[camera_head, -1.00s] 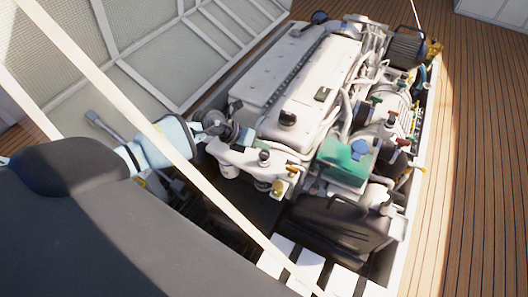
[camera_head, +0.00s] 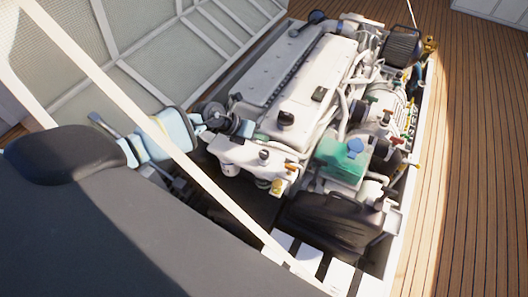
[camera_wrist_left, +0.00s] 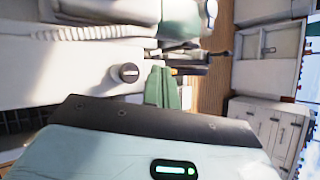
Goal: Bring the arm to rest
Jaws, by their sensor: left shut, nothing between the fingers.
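My left arm comes in from the left in the head view, with a pale blue wrist and a dark gripper body. My left gripper (camera_head: 257,135) is over the near-left end of the white engine (camera_head: 262,72), shut with nothing held. In the left wrist view its green fingers (camera_wrist_left: 166,88) lie close together, in front of a white surface with a dark round cap (camera_wrist_left: 127,72). I cannot tell whether the fingertips touch the engine. My right gripper is not in view.
A pale diagonal strut (camera_head: 150,130) crosses in front of my left arm. The raised hatch panel (camera_head: 150,45) stands behind. A green tank (camera_head: 340,160) with a blue cap and a black box (camera_head: 330,224) sit at the engine's near end. Open wooden deck (camera_head: 470,130) lies right.

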